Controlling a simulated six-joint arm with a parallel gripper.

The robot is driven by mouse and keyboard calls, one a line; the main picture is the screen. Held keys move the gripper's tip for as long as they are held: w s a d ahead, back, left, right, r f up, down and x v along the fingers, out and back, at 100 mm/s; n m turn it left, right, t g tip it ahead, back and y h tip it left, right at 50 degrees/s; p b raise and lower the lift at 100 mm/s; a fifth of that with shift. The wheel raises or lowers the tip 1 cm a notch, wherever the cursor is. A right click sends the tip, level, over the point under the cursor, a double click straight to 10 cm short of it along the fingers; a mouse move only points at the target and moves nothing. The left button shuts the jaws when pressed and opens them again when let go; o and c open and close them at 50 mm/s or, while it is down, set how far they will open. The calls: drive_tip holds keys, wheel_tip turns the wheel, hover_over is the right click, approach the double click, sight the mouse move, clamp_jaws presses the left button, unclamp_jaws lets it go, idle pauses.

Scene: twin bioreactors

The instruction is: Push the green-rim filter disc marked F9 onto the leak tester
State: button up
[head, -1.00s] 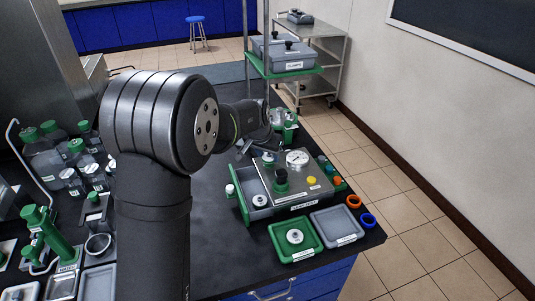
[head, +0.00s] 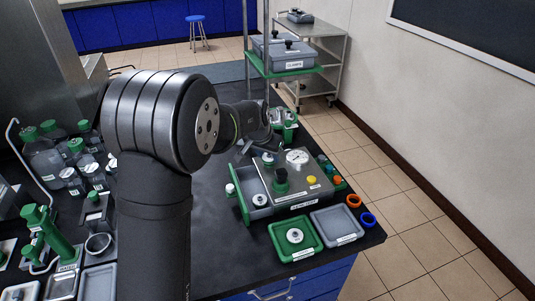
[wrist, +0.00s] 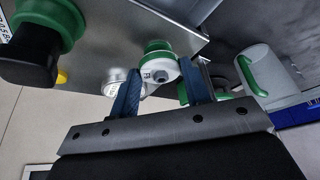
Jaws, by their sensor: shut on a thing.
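The leak tester (head: 322,187) is a grey metal box with a dial gauge (head: 298,156), a black knob on a green collar (head: 281,182) and a yellow button (head: 311,180). In the wrist view a white filter disc with a green rim (wrist: 160,69) sits between the blue fingers of my gripper (wrist: 163,90), which is shut on it. In the head view my gripper is at the tester's far left corner, with the disc hardly visible.
A green tray (head: 275,232) with a white disc and an empty grey tray (head: 336,225) lie in front of the tester. An orange ring (head: 353,201) and a blue ring (head: 368,220) lie at the bench's right edge. Bottles (head: 45,157) crowd the left side.

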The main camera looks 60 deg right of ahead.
drive_tip(key=shift+f, duration=0.5)
idle(0.9)
drive_tip(key=o, duration=1.5)
drive_tip(key=shift+r, duration=0.15)
drive_tip(key=shift+r, duration=3.4)
clamp_jaws()
drive_tip(key=shift+f, duration=0.15)
